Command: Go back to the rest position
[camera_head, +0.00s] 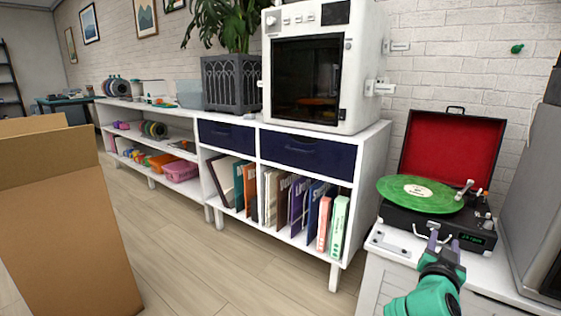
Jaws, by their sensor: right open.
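My right gripper (443,238) comes in from the bottom right on a green arm. It is open and empty, just in front of a record player. The record player (470,229) has its red-lined lid up and a green record (419,194) on its platter. It stands on a white cabinet (389,243). I cannot tell whether a fingertip touches the record player's front edge. My left gripper does not show.
A large cardboard box (64,225) fills the left foreground. A white shelf unit (246,228) along the brick wall holds records, bins and a white 3D printer (362,62). A grey speaker-like box (535,200) stands at the right. The wooden floor (215,265) between is clear.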

